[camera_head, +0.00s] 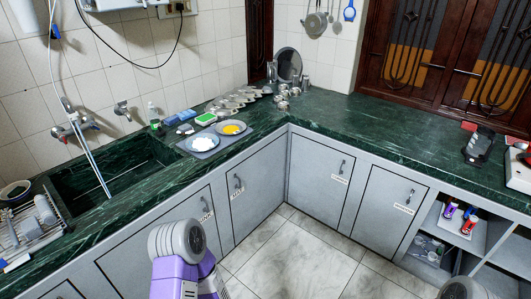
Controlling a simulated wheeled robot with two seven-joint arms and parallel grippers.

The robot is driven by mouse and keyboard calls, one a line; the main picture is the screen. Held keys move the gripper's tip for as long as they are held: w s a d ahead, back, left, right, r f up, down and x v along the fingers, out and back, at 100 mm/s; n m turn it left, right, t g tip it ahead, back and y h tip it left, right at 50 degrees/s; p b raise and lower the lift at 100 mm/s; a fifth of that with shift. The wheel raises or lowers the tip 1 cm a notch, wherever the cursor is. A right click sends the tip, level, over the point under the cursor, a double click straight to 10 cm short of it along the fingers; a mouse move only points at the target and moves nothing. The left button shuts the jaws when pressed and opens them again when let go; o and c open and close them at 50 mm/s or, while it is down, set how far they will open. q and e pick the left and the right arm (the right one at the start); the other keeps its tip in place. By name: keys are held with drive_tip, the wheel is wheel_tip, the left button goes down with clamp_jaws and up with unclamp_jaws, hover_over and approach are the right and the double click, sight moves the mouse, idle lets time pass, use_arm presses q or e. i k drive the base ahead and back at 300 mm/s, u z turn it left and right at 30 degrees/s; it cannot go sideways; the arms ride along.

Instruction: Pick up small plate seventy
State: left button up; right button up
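The nearer plate (212,147) holds something white, and the farther plate (244,128) holds something yellow. No number is readable on either plate, so I cannot tell which one is seventy. Part of my arm, purple and grey, shows at the bottom centre, below and apart from the plates. Neither of my grippers is in view.
The L-shaped green counter (355,125) has a clear stretch at the corner and right. A sink (110,170) with a faucet lies left of the plates, and a dish rack (30,225) stands far left. Several metal cups and dishes stand behind. Grey cabinets (258,180) front the counter.

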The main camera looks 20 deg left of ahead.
sight(201, 142)
drive_tip(key=z, duration=0.45)
drive_tip(key=i, duration=0.45)
drive_tip(key=u, duration=0.75)
drive_tip(key=i, duration=1.55)
drive_tip(key=u, duration=1.75)
drive_tip(key=i, duration=0.5)
drive_tip(key=u, duration=0.6)
